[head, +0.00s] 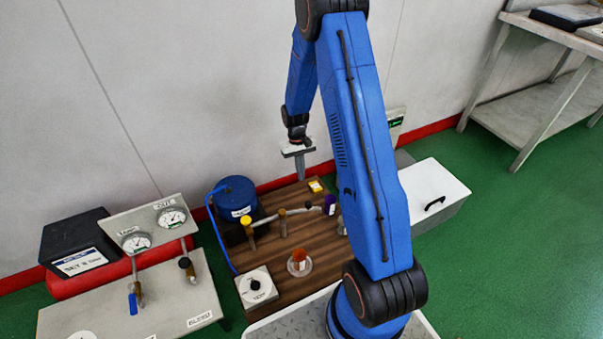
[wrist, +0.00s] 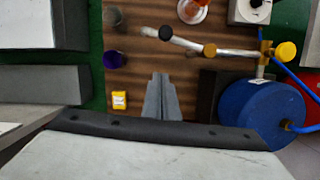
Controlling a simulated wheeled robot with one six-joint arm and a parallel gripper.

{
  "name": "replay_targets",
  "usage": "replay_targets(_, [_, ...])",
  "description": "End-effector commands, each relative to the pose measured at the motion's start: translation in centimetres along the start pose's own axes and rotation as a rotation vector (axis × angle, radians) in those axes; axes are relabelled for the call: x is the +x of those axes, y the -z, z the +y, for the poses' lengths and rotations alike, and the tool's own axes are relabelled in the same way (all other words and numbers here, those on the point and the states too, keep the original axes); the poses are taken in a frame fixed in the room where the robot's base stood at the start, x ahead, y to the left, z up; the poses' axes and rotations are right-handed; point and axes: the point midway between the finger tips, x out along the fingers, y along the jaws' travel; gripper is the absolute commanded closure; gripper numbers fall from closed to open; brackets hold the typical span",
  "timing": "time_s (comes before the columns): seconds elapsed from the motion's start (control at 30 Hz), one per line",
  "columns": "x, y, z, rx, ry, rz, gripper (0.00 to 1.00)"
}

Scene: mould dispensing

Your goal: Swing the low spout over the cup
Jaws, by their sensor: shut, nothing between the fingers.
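The spout is a pale jointed pipe (head: 296,211) with a dark tip and a brass joint (head: 283,222). It runs level above the wooden board, and it also shows in the wrist view (wrist: 188,43). An orange-red cup (head: 299,256) stands on a clear round base nearer the front; its edge shows at the top of the wrist view (wrist: 193,5). The dark tip is to the side of this cup, not above it. My gripper (head: 301,179) points down behind the spout, apart from it. Its fingers (wrist: 160,76) are together and empty.
A blue tank (head: 236,196) with a hose and a yellow knob (head: 247,221) stand at the board's left. A purple container (head: 330,205) and yellow box (head: 316,186) stand at the right and back. A dial box (head: 257,287) sits front left. Bare board (wrist: 140,60) lies between.

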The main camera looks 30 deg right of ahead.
Motion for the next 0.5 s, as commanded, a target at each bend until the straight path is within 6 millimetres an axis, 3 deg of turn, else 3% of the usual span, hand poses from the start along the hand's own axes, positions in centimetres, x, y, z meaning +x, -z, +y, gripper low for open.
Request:
replay_targets(0.33, [6.3, -0.1, 0.0, 0.000, 0.000, -0.003, 1.00])
replay_targets(0.5, [7.3, -2.0, 0.0, 0.000, 0.000, -0.001, 1.00])
